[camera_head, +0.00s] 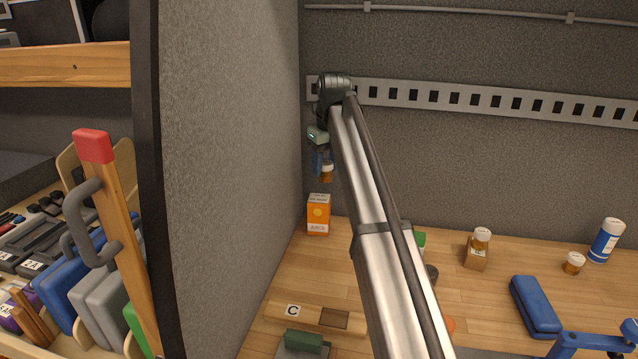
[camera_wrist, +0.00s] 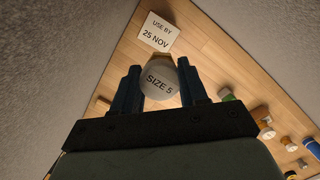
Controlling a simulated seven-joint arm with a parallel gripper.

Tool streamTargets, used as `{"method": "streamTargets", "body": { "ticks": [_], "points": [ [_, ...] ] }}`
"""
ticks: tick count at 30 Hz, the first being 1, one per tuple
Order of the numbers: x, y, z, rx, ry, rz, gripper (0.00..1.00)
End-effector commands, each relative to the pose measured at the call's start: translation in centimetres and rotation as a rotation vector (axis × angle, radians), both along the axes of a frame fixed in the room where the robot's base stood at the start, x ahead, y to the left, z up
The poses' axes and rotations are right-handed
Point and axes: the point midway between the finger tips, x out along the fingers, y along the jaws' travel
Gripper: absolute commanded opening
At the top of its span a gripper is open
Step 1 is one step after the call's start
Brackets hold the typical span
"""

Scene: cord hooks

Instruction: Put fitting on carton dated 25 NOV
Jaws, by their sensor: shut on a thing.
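My gripper (camera_head: 318,160) is shut on the fitting, a small amber piece with a pale cap (camera_head: 327,172). In the wrist view its round grey top reads "SIZE 5" (camera_wrist: 161,82), between the two dark blue fingers (camera_wrist: 160,88). The carton (camera_head: 318,218) is orange and white and stands upright on the wooden bench by the grey partition. In the wrist view the carton's white top (camera_wrist: 158,33) reads "USE BY 25 NOV". The fitting is held above the carton's height, with a visible gap between them in the head view.
A grey partition (camera_head: 225,150) stands close at left and a grey wall with a slotted rail (camera_head: 470,98) behind. A small amber jar (camera_head: 573,263), blue-white can (camera_head: 606,240) and blue case (camera_head: 536,307) stand farther right.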

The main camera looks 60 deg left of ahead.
Motion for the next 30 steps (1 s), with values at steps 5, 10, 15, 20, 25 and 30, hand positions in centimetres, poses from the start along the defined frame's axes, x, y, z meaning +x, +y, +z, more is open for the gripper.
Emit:
{"method": "streamTargets", "body": {
  "ticks": [5,10,15,20,25,30],
  "points": [
    [0.0,3.0,-0.3,-0.002,0.001,0.001,0.10],
    [-0.1,2.6,-1.9,0.000,0.000,0.000,0.10],
    [-0.1,2.6,-2.7,-0.001,0.000,0.001,0.10],
    [-0.1,2.5,-4.7,-0.002,0.001,0.000,0.10],
    [0.0,2.9,-6.8,-0.002,0.001,0.001,0.10],
    [0.0,3.0,-7.1,-0.001,0.001,0.001,0.10]
  ]
}}
